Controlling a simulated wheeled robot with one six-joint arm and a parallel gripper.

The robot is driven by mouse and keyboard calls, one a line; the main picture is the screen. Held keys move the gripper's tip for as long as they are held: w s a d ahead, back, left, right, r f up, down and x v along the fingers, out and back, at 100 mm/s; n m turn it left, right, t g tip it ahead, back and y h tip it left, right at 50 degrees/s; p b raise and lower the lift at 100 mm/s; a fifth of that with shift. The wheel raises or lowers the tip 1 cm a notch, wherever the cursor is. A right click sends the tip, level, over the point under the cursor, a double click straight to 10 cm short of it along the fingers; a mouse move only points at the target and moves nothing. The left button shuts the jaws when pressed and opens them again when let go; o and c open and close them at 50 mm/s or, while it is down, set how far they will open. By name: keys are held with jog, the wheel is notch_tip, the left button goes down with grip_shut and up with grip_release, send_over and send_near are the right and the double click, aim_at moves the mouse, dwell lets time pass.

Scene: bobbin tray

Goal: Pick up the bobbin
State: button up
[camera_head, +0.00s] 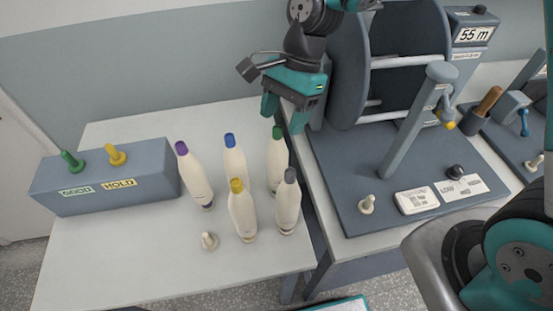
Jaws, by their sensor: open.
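Several white bobbins stand on the white table (95,265). The purple-topped bobbin (194,175) is at the left and looks tilted in the picture. The blue-topped bobbin (235,164) and the green-topped bobbin (277,160) are at the back. The yellow-topped bobbin (242,212) and the dark-grey-topped bobbin (287,206) are in front. My gripper (285,108) is open and empty, with its teal fingers pointing down. In the picture it is just above the green-topped bobbin; I cannot tell the exact gap.
A grey box (105,182) with GOOD and HOLD labels and green and yellow knobs stands left. A large reel machine (390,70) on a dark base is at the right. The left front of the table is clear.

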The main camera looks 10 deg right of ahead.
aim_at(279, 127)
jog(key=p+x, duration=0.1)
jog(key=x, duration=0.3)
grip_shut()
